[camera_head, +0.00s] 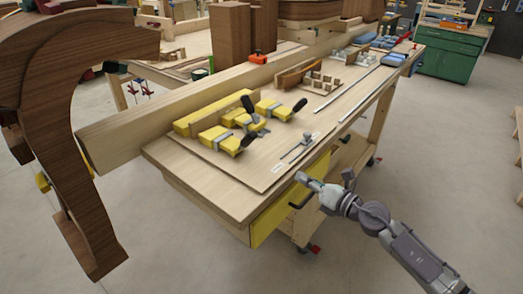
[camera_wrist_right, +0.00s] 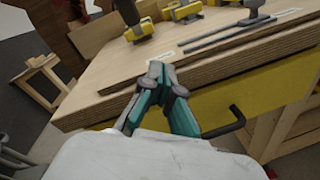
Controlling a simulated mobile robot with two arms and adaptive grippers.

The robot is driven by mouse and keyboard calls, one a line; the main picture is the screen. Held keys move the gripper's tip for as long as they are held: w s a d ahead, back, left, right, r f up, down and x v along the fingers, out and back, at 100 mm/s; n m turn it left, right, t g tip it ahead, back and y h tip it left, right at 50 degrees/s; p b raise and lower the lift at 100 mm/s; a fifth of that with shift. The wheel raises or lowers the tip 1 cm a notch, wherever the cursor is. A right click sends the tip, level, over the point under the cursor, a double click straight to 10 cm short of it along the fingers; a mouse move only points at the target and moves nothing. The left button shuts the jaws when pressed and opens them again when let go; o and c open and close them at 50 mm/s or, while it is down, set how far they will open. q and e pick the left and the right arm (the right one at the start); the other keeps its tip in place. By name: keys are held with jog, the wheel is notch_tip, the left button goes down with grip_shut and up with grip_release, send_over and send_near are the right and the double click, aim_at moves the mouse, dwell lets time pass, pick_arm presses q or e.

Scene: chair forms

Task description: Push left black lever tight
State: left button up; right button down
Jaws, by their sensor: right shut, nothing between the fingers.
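Several yellow clamp blocks with black levers stand on the workbench's wooden board. One black lever (camera_head: 247,104) tilts up at the back, one black lever (camera_head: 300,105) is at the right, and one black lever (camera_head: 249,140) is at the front. I cannot tell which is meant as the left one. My right gripper (camera_head: 303,180) is shut and empty by the bench's front edge, to the right of and nearer than the levers, touching none. In the wrist view its fingertips (camera_wrist_right: 160,70) are together, with a black lever (camera_wrist_right: 127,12) beyond. My left gripper is not in view.
A black hooked handle (camera_head: 296,205) sticks out of the yellow front panel (camera_head: 275,212) below my right gripper. A metal holder with thin rods (camera_head: 297,150) lies between gripper and clamps. A large brown wooden form (camera_head: 85,60) fills the left. Bare board (camera_head: 225,168) lies before the clamps.

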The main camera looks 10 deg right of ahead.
notch_tip(320, 180, up, 6)
jog(key=s+a+f+n+g+y, duration=0.1)
jog(key=a+n+g, duration=0.1)
jog(key=n, duration=0.6)
jog(key=p, duration=0.2)
send_near(252, 142)
jog(key=w+a+f, duration=0.2)
jog(key=f, duration=0.1)
jog(key=shift+w+a+r+p, duration=0.6)
jog(key=shift+w+r, duration=0.15)
jog(key=shift+w, duration=0.15)
jog(key=shift+w+a+r, duration=0.25)
jog(key=shift+w+a, duration=0.1)
jog(key=shift+w, duration=0.1)
jog(key=shift+r, duration=0.1)
